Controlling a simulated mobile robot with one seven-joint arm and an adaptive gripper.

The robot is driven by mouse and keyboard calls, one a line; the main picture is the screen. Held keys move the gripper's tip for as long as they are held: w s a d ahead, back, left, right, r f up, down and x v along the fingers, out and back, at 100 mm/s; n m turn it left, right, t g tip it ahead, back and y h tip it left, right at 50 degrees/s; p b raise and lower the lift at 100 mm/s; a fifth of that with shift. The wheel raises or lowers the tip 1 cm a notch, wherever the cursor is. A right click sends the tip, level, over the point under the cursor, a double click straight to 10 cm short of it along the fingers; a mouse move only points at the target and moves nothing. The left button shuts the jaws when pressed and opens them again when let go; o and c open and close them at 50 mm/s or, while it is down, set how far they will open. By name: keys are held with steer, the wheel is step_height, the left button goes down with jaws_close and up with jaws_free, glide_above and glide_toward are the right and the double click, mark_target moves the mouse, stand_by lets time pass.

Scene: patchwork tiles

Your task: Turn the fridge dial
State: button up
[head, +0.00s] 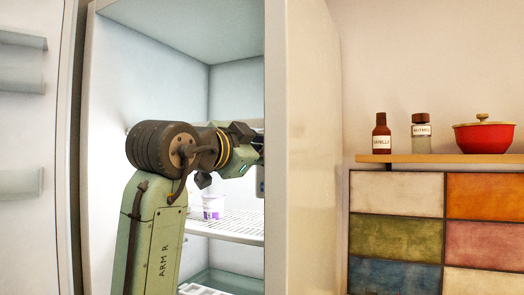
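The fridge stands open in the head view, with its pale right side wall (303,150) close to me and its lit inside to the left of that wall. My green and brown arm reaches into the fridge from below and bends to the right. The wrist end of the arm passes behind the right wall, so my gripper's fingers are hidden. I cannot tell whether they touch anything. The fridge dial cannot be made out; the part of the inside behind the wall and my arm is hidden.
A small white and purple cup (213,206) stands on the wire shelf (235,228) behind my arm. The fridge door (28,130) is at the far left. Right of the fridge, a wooden shelf (440,158) holds a brown bottle (381,137), a jar (421,140) and a red pot (484,138).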

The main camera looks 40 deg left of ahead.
jaws_close()
steer(key=shift+m, duration=1.5)
steer(key=o, duration=0.6)
jaws_free()
steer(key=shift+s, duration=0.15)
steer(key=s, duration=0.4)
steer(key=s+d, duration=0.1)
steer(key=s, duration=0.2)
steer(key=s+d, duration=0.1)
steer(key=s, duration=0.3)
steer(key=shift+s+r, duration=0.15)
steer(key=shift+s, duration=0.2)
